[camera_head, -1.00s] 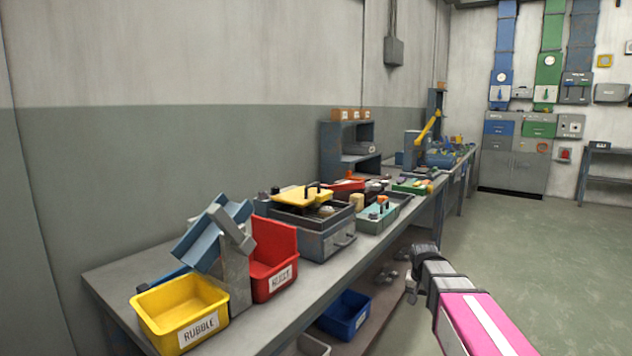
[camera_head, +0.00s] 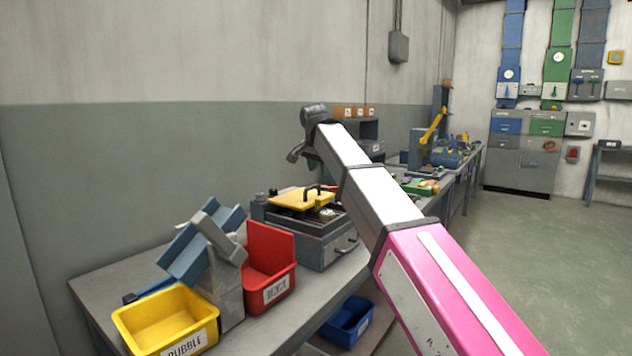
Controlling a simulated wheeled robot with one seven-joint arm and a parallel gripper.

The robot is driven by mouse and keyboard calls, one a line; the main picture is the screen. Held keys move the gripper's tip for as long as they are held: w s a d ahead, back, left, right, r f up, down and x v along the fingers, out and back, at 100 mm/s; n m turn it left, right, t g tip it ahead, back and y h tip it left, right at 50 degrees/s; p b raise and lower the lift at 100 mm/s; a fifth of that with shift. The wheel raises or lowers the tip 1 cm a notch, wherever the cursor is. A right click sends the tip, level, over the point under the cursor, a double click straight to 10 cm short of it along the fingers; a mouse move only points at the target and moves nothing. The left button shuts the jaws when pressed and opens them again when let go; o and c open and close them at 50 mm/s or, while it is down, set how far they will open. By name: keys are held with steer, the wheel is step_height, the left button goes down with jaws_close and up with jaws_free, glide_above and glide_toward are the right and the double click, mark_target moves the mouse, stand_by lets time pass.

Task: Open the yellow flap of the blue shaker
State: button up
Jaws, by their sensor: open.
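A dark blue-grey box (camera_head: 325,246) stands on the bench with a flat yellow flap (camera_head: 300,200) with a dark handle on its top; I take it to be the shaker, though its blue is weak. The flap lies roughly level, and round pale contents show at its right edge. My gripper (camera_head: 298,152), dark and small, is above and behind the box in the picture, apart from the flap. Its jaws are open and hold nothing that I can see. My arm hides part of the bench right of the box.
A yellow bin (camera_head: 170,318), a red bin (camera_head: 268,275) and a tilted blue trough (camera_head: 203,245) on a grey stand are left of the box. A blue bin (camera_head: 347,320) sits below the bench. Farther along stands a blue machine with a yellow arm (camera_head: 433,127). The floor at right is clear.

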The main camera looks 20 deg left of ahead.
mark_target(306, 193)
step_height(306, 193, up, 3)
steer(key=a, duration=0.3)
steer(key=x, duration=1)
steer(key=shift+d+f, duration=0.2)
jaws_close()
